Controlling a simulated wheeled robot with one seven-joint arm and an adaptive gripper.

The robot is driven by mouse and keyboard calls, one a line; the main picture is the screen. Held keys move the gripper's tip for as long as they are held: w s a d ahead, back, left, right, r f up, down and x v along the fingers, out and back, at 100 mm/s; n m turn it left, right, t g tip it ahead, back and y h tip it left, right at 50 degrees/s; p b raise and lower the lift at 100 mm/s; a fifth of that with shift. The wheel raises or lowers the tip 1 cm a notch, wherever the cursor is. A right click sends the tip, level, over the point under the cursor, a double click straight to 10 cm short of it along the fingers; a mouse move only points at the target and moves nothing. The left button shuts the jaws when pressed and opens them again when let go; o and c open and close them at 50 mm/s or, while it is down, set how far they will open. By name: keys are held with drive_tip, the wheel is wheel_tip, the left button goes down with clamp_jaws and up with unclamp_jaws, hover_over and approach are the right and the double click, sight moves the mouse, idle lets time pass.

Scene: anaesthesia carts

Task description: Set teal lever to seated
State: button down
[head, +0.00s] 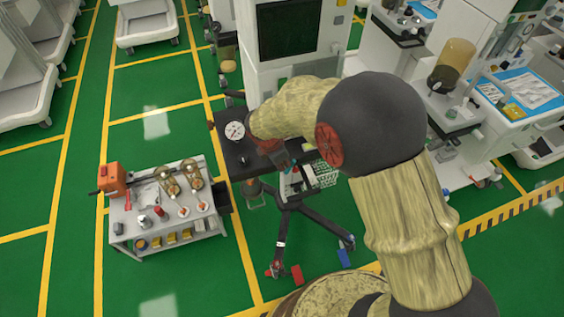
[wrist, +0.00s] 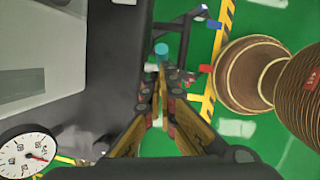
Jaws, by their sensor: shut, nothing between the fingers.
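The teal lever shows in the wrist view as a small round teal end (wrist: 161,49), just beyond my fingertips. In the head view only a small teal bit (head: 288,169) shows beside my gripper (head: 283,160), at the front edge of the dark cart shelf. In the wrist view my gripper (wrist: 161,85) is shut and empty, its fingers pointing at the teal end. I cannot tell whether the tips touch it. The lever's shaft and base are hidden behind the fingers.
A white-faced gauge (head: 235,131) sits on the dark shelf (head: 236,165); its dial also shows in the wrist view (wrist: 27,154). A machine with a black screen (head: 287,30) stands behind. A grey tool cart (head: 205,235) stands at left. Green floor (head: 80,280) is open left of it.

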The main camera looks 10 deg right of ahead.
sight(294, 161)
drive_tip(key=shift+d+r+p, duration=0.1)
drive_tip(key=shift+d+p, duration=0.1)
drive_tip(key=shift+p, duration=0.3)
drive_tip(key=shift+d+r+p, duration=0.1)
drive_tip(key=shift+d+p, duration=0.05)
drive_tip(key=shift+p, duration=0.4)
drive_tip(key=p, duration=0.2)
drive_tip(key=d+p, duration=0.1)
drive_tip(key=p, duration=0.1)
drive_tip(key=shift+w+d, duration=0.2)
drive_tip(key=shift+d, duration=0.05)
drive_tip(key=d+y+p, duration=0.1)
drive_tip(key=y+p, duration=0.1)
drive_tip(key=p, duration=0.1)
drive_tip(key=shift+w+d+g, duration=0.1)
drive_tip(key=shift+g, duration=0.2)
drive_tip(key=shift+w+d+f+p, duration=0.1)
drive_tip(key=shift+d+f+p, duration=0.2)
drive_tip(key=shift+p, duration=0.55)
drive_tip(key=shift+w+d+f+p, duration=0.2)
drive_tip(key=shift+d+f+p, duration=0.4)
drive_tip(key=shift+d+p, duration=0.15)
drive_tip(key=shift+w+d+f+p, duration=0.15)
drive_tip(key=shift+d+f+p, duration=0.4)
drive_tip(key=shift+d+p, duration=0.15)
drive_tip(key=shift+f, duration=0.1)
drive_tip(key=shift+a, duration=0.15)
